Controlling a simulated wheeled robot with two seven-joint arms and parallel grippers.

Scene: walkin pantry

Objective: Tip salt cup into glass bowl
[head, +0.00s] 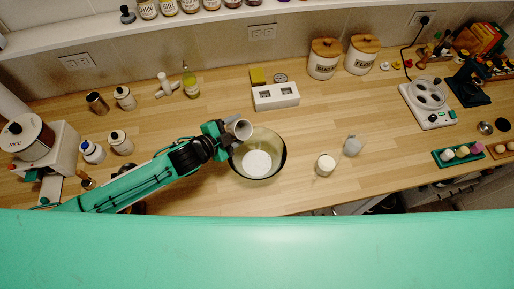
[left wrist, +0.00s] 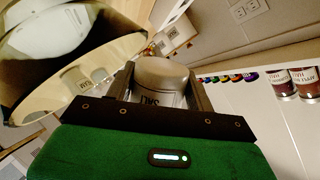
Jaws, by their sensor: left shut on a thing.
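The glass bowl (head: 270,172) stands on the wooden counter and has a white heap (head: 257,163) in it. My left gripper (head: 232,128) is shut on the salt cup (head: 241,128), over the bowl's back-left rim. The cup is tilted, with its mouth turned toward the bowl's side. In the left wrist view the salt cup (left wrist: 160,78) sits between the fingers of my left gripper (left wrist: 160,90), with partly hidden lettering on it. The bowl (left wrist: 60,100) fills the upper left there. My right gripper is not in view.
A white-filled cup (head: 324,165) and a clear one (head: 352,146) stand right of the bowl. Behind it is a white box with two windows (head: 276,96). Two lidded canisters (head: 324,60) stand further back. The counter's front edge is close below the bowl.

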